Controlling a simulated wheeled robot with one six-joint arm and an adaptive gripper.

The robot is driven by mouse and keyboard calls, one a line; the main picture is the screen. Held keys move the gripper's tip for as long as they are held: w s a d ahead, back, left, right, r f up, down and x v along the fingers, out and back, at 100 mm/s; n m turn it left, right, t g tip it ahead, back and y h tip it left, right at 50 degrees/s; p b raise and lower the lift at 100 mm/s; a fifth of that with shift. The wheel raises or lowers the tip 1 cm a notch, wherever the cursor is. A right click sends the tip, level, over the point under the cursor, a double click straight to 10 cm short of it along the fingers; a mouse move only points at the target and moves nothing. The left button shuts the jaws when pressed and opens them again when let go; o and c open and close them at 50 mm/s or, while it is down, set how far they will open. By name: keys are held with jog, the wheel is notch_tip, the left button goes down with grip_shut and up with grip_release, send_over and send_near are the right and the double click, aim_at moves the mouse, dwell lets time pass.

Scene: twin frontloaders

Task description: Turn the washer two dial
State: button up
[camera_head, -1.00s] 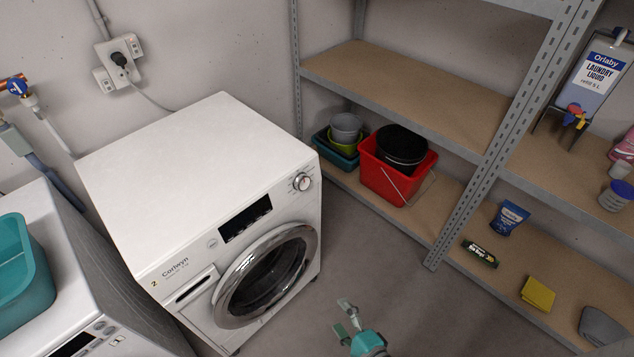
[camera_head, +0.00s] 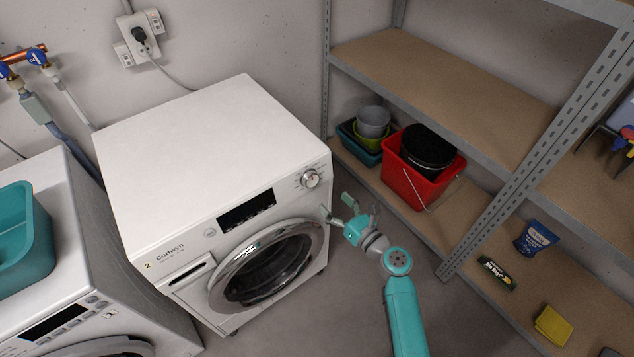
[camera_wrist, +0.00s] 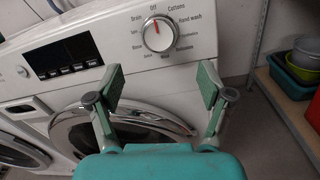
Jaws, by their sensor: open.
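The washer marked 2 (camera_head: 190,150) is white, with a round door at its front. Its silver dial (camera_head: 310,179) sits at the upper right of the front panel. In the wrist view the dial (camera_wrist: 159,34) has a red mark pointing up near "Off", with programme names around it. My gripper (camera_head: 350,205) is open and empty, below and right of the dial in the head view. In the wrist view my gripper (camera_wrist: 162,88) has its fingers spread wide, with the dial beyond and above them, apart from both.
A second machine with a teal basin (camera_head: 22,238) on top stands at the left. A metal shelf (camera_head: 450,85) fills the right side, with a red bucket (camera_head: 408,185) on its low board. Grey floor lies clear between washer and shelf.

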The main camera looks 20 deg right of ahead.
aim_at(313, 182)
jog(key=x, duration=0.9)
jog(key=shift+w+a, duration=0.1)
jog(key=c, duration=1.2)
